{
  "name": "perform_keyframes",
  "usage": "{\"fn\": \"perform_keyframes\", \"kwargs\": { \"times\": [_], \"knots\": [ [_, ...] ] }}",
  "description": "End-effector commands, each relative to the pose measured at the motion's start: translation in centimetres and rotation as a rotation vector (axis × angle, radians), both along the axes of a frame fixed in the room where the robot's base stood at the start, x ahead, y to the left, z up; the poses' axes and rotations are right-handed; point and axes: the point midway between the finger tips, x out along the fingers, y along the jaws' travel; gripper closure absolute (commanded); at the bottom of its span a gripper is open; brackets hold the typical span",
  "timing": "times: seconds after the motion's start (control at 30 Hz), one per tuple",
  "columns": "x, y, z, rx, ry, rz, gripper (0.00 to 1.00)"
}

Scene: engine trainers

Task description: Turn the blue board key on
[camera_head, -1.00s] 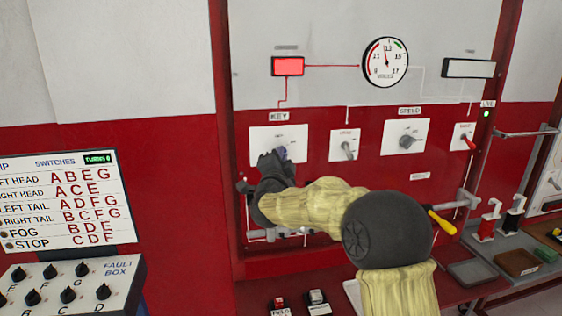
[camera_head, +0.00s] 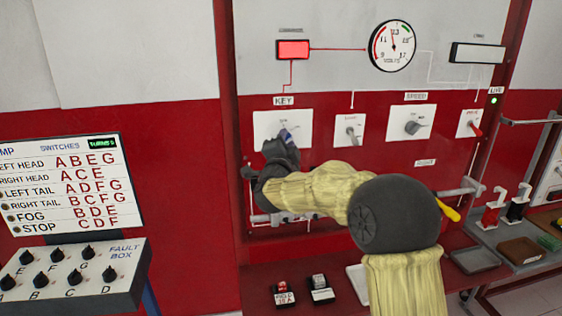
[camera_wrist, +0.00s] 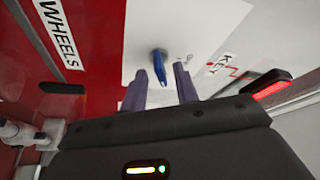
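The blue key (camera_wrist: 159,68) sticks out of the white plate marked KEY, which is on the red board (camera_head: 345,185). In the head view the key (camera_head: 284,134) shows just above my gripper, and its lower part is hard to make out. The key lies in line with the gap between the fingertips, and I see no contact. The KEY plate (camera_head: 265,128) is partly hidden behind my gripper.
A red lit lamp (camera_head: 293,50) and a round volt gauge (camera_head: 393,46) are above. Other plates with knobs (camera_head: 412,127) are to the right. A fault box (camera_head: 75,275) stands at lower left. A horizontal bar (camera_head: 265,218) runs below my gripper.

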Motion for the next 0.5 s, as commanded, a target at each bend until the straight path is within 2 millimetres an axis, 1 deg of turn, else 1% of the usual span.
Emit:
{"fn": "perform_keyframes", "kwargs": {
  "times": [0.17, 0.5],
  "knots": [
    [-2.2, 0.2, -0.6, -0.002, 0.001, 0.003, 0.7],
    [-8.7, 0.5, -1.9, -0.002, 0.001, 0.0, 0.7]
  ]
}}
